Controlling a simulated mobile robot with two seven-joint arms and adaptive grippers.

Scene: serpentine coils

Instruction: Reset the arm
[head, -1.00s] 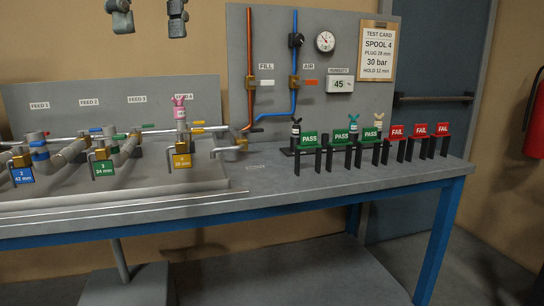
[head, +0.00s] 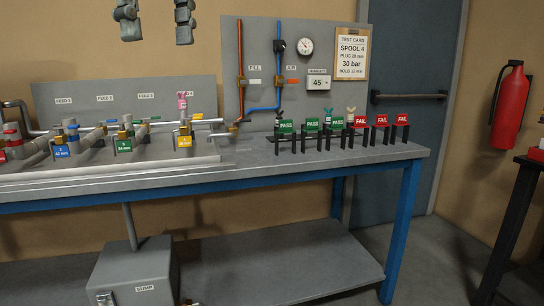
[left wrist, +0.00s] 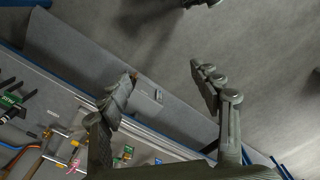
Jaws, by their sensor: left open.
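My left gripper (head: 157,38) hangs at the top left of the head view, fingers pointing down and spread apart, with nothing between them. In the left wrist view its two fingers (left wrist: 164,84) also stand apart and empty, with floor and the sump box seen beyond them. It touches nothing that I can see. My left arm above the fingers is out of the head view.
A workbench (head: 300,158) carries feed fittings, a pink-topped plug (head: 182,102) and a PASS/FAIL rack (head: 330,143). A sump box (head: 133,268) stands below. A fire extinguisher (head: 508,105) hangs on the right, above a dark stand (head: 510,215).

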